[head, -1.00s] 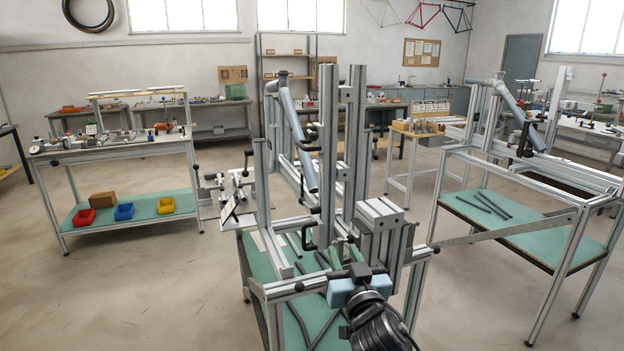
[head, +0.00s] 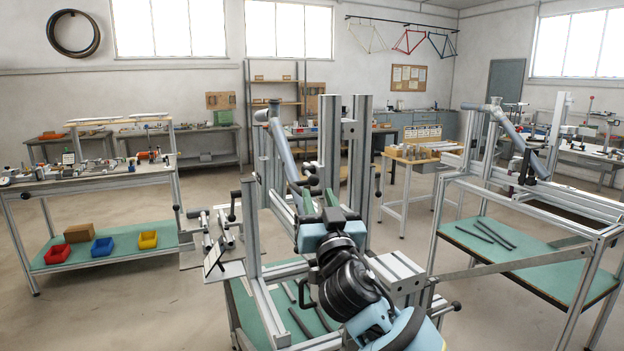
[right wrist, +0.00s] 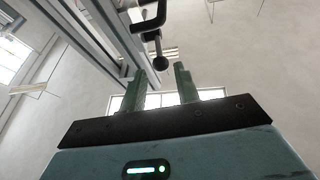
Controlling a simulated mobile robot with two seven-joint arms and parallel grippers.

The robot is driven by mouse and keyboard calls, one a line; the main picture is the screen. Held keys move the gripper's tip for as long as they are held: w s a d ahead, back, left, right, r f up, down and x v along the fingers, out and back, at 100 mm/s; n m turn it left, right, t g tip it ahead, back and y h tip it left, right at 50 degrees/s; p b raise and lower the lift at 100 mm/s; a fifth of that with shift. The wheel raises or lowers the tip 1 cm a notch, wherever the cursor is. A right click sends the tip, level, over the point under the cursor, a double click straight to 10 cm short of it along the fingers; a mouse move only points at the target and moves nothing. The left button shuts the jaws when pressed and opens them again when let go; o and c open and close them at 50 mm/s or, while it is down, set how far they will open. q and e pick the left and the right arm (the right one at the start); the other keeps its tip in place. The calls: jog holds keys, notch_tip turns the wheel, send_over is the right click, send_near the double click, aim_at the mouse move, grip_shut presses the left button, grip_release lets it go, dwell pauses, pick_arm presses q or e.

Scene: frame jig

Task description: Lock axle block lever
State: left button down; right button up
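The frame jig stands in the middle of the head view, with aluminium uprights (head: 329,140) and a grey tube (head: 281,143) slanting down between them. Black levers (head: 311,172) show on the jig just above my right gripper (head: 316,198). Its two green fingers point up and are spread apart with nothing between them. In the right wrist view, a black lever with a ball end (right wrist: 158,62) hangs beyond and above the open fingertips (right wrist: 161,80), apart from them. I cannot tell which lever is the axle block's; my arm hides part of the jig. My left gripper is not in view.
A second jig stand (head: 575,190) is at the right. A bench (head: 100,178) with red, blue and yellow bins is at the left. Green shelf and loose dark tubes (head: 300,323) lie below the jig. Floor between the stands is clear.

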aim_at(312, 179)
jog(key=shift+x, duration=3.3)
jog(key=shift+c, duration=0.4)
grip_shut()
